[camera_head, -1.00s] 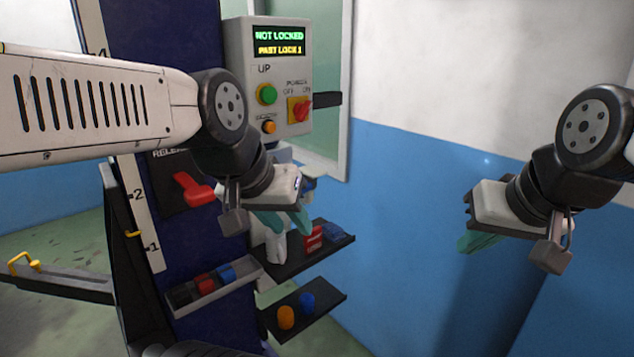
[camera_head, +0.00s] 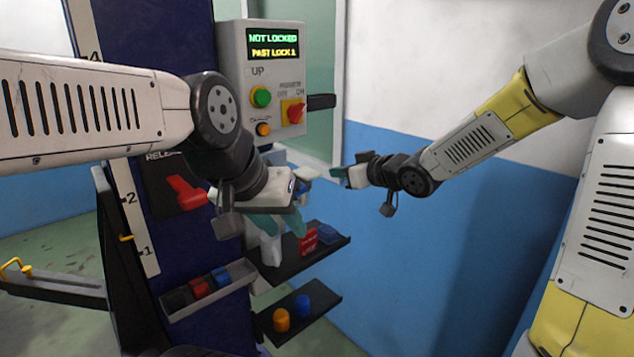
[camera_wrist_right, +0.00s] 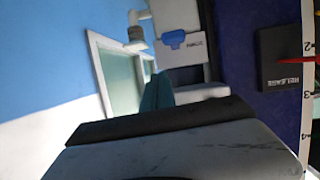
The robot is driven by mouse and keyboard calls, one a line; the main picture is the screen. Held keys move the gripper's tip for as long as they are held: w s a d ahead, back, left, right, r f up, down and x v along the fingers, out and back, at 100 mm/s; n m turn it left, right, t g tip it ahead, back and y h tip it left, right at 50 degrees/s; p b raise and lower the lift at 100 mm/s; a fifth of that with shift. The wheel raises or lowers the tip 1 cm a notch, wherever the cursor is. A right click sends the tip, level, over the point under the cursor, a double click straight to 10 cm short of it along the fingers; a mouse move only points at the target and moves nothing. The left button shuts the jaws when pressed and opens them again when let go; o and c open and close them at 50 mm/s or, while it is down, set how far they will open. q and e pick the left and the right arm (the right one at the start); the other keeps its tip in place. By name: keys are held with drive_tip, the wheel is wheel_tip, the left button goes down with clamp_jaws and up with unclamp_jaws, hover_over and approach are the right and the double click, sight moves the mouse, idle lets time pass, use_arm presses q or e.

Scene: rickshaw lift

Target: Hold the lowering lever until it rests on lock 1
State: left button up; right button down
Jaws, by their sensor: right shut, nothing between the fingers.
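The lowering lever, with a blue handle (camera_wrist_right: 172,40), sits on a white box labelled upside down in the right wrist view; in the head view it is mostly hidden behind my left gripper. My left gripper (camera_head: 277,224) is in front of the post, teal fingers apart, with nothing seen between them. My right gripper (camera_head: 338,178) is shut and empty, to the right of the lever and apart from it; its fingers show in the wrist view (camera_wrist_right: 157,92). The display (camera_head: 273,45) reads NOT LOCKED, PAST LOCK 1. A yellow pointer (camera_head: 126,238) is just above mark 1.
A red release lever (camera_head: 185,191) is on the dark blue post, left of my left gripper. A control box (camera_head: 262,80) has green, orange and red controls. Shelves (camera_head: 300,312) with small items stand below. Free room lies before the blue wall (camera_head: 410,260).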

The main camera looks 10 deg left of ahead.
drive_tip(key=a+y, duration=0.1)
drive_tip(key=a, duration=0.1)
drive_tip(key=shift+s+a+r+n+y, duration=0.1)
drive_tip(key=shift+a+r+n+y, duration=0.1)
drive_tip(key=shift+a+n+y, duration=0.15)
drive_tip(key=shift+a, duration=0.1)
drive_tip(key=w+a+f, duration=0.6)
drive_tip(key=a, duration=0.1)
drive_tip(key=shift+a+f, duration=0.2)
drive_tip(key=shift+f, duration=0.05)
